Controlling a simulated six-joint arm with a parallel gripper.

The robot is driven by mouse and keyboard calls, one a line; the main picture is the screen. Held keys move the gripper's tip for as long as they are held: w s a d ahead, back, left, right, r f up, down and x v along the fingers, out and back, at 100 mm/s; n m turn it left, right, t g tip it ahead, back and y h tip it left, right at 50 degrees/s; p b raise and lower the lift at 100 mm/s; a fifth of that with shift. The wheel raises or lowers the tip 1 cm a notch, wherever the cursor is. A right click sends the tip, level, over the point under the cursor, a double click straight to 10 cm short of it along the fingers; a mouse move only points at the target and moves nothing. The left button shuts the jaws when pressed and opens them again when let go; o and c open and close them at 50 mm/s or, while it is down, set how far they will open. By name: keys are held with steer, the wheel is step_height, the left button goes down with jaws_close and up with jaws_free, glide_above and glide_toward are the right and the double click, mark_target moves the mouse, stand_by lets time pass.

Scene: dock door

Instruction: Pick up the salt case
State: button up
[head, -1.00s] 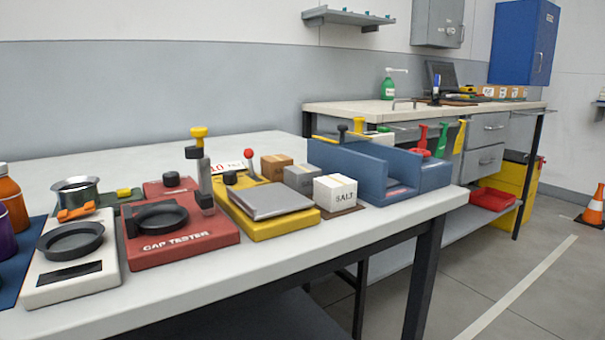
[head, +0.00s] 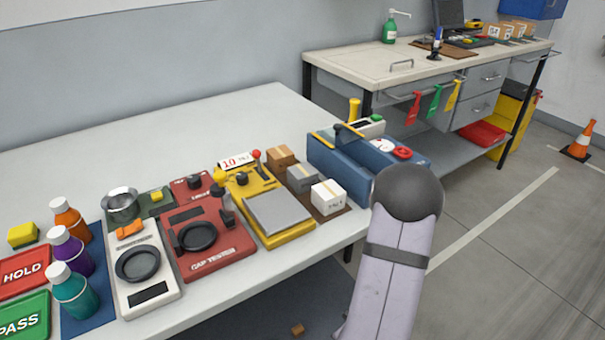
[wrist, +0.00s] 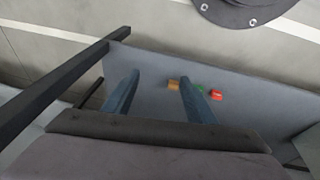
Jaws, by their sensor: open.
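The salt case is a small white box (head: 328,197) with tape along its top, standing on a brown mat near the front edge of the bench in the head view. Its lettering is readable as SALT only in the earlier head frame. My gripper (wrist: 159,77) shows in the wrist view as two blue fingers, spread apart with nothing between them. It points toward a grey lower shelf (wrist: 235,95), and the salt case is not seen there. In the head view my arm stands right of the case, apart from it, and the gripper itself is out of sight.
A grey box (head: 302,178) and a brown box (head: 281,158) stand behind the salt case. A yellow scale (head: 275,215) is close on its left, a blue fixture (head: 350,160) behind right. Small brown, green and red items (wrist: 215,94) lie on the lower shelf.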

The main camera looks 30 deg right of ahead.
steer(key=d+r+m+t+h+p, duration=0.1)
steer(key=d+r+t+h+p, duration=0.3)
steer(key=r+p, duration=1.15)
steer(key=d+r+t+h+p, duration=0.15)
steer(key=r+t+p, duration=0.5)
steer(key=r, duration=1.65)
steer(key=d+r+m+t+h+p, duration=0.15)
steer(key=d+r+t+p, duration=0.25)
steer(key=r+p, duration=1.25)
steer(key=n+g+y+b, duration=0.2)
steer(key=g+y+b, duration=0.2)
steer(key=y+b, duration=0.45)
glide_toward(303, 171)
steer(key=shift+s+r+m+t+h+b, duration=0.25)
steer(key=shift+s+r+h+b, duration=0.25)
steer(key=shift+r+h, duration=0.05)
steer(key=shift+w+a+f, duration=0.15)
steer(key=shift+a+f, duration=0.3)
steer(key=shift+w+d+f+b, duration=0.1)
steer(key=shift+w+f+b, duration=0.45)
steer(key=shift+b, duration=0.8)
steer(key=b+x, duration=0.1)
steer(key=x, duration=0.1)
steer(key=b+x, duration=0.1)
steer(key=x, duration=0.1)
steer(key=shift+w+r+b, duration=0.2)
steer(key=shift+r+b, duration=0.05)
steer(key=shift+b, duration=0.1)
steer(key=shift+w+f, duration=0.25)
steer(key=shift+w, duration=0.3)
